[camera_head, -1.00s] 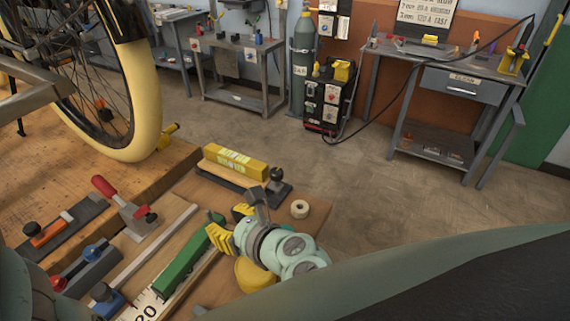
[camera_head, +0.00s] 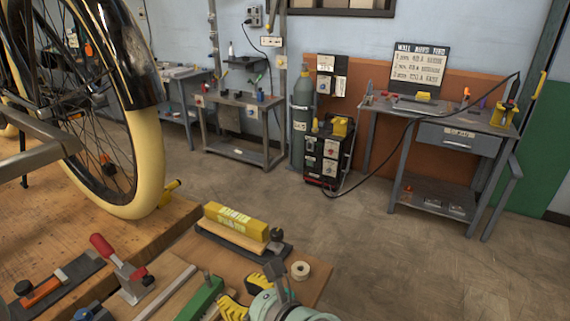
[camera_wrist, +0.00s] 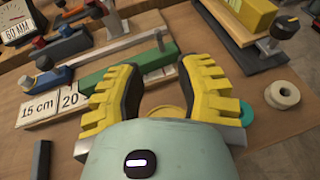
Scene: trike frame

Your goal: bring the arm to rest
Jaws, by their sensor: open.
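My gripper (camera_head: 242,295) is at the bottom edge of the head view, over the wooden bench, with its yellow ridged fingers showing and the rest of the arm partly cut off. In the wrist view my gripper (camera_wrist: 160,85) has its two yellow fingers spread apart with nothing held between them. A round yellow thing and a teal ring lie partly hidden beneath and beside the fingers. A green bar (camera_wrist: 128,66) lies on the bench just beyond the left finger; it also shows in the head view (camera_head: 200,299) left of my gripper.
A yellow box (camera_head: 237,221) on a board, a tape roll (camera_head: 300,270) and a red-handled clamp (camera_head: 118,268) are close by on the bench. A bicycle wheel (camera_head: 146,180) stands at left. The floor (camera_head: 380,260) on the right is clear before a grey workbench.

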